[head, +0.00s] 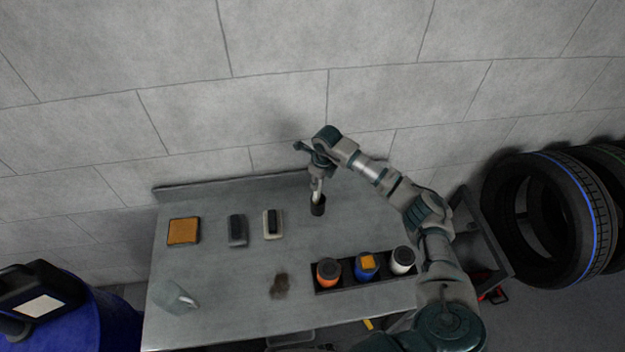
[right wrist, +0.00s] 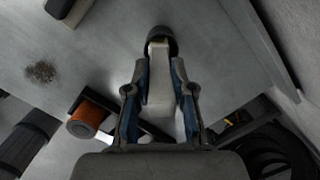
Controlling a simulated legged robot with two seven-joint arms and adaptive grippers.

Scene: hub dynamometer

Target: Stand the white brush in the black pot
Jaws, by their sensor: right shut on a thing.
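The black pot (head: 318,209) stands on the grey workbench near its back right, below my right gripper (head: 317,183). In the right wrist view the black pot (right wrist: 161,40) is a dark rounded rim beyond the fingertips. My right gripper (right wrist: 159,75) is shut on the white brush (right wrist: 159,88), whose pale block-like body lies between the two fingers. The brush's far end is at the pot's mouth. How deep it sits inside is hidden. In the head view the brush is mostly covered by the gripper. My left gripper is not in view.
The workbench (head: 225,302) holds an orange pad (head: 183,231), two dark-topped blocks (head: 237,230) (head: 273,224), a pale green item (head: 176,298) and a dark stain (head: 280,286). A black rack (head: 345,283) with three cans stands at front right. Tyres (head: 545,220) are at right.

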